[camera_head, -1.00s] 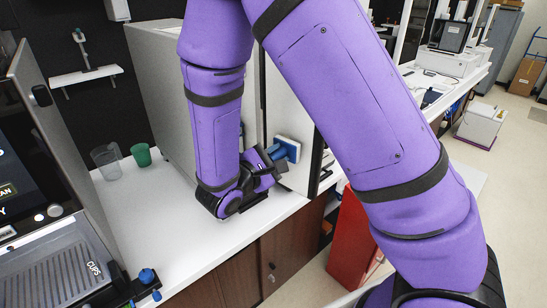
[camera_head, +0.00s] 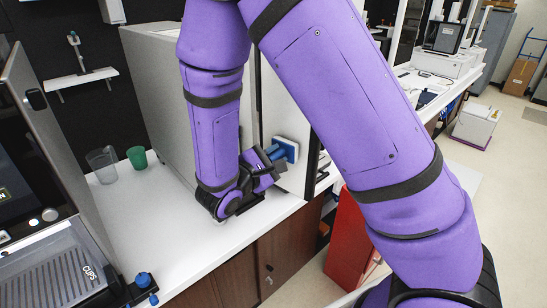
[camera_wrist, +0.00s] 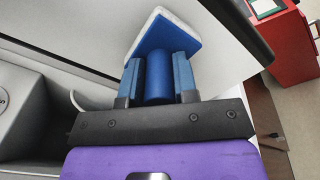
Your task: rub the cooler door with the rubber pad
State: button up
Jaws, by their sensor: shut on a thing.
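My gripper (camera_head: 264,160) is shut on the blue handle of the rubber pad (camera_head: 287,148). In the wrist view my gripper (camera_wrist: 158,75) has one blue finger on each side of the round handle, and the pad (camera_wrist: 165,38) shows as a blue plate with a white layer. The white layer faces the pale cooler door (camera_head: 291,100), which also shows in the wrist view (camera_wrist: 222,62). The pad is at or very near the door's lower part; I cannot tell whether it touches. My purple arm hides much of the cooler (camera_head: 155,85).
A clear cup (camera_head: 102,165) and a green cup (camera_head: 137,157) stand on the white counter (camera_head: 165,226). A coffee machine (camera_head: 45,180) stands at the left. A red cabinet (camera_head: 350,245) is below and to the right of the door. Floor is free farther right.

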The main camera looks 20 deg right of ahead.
jog(key=shift+x, duration=0.75)
dwell(0.3)
jog(key=shift+w+a, duration=0.2)
jog(key=shift+w, duration=0.25)
jog(key=shift+w+a, duration=0.25)
jog(key=shift+w, duration=0.2)
jog(key=shift+w, duration=0.1)
jog(key=shift+w+a, duration=0.45)
jog(key=shift+w, duration=0.35)
jog(key=shift+s, duration=0.1)
jog(key=shift+s+d, duration=0.45)
jog(key=shift+s, duration=0.4)
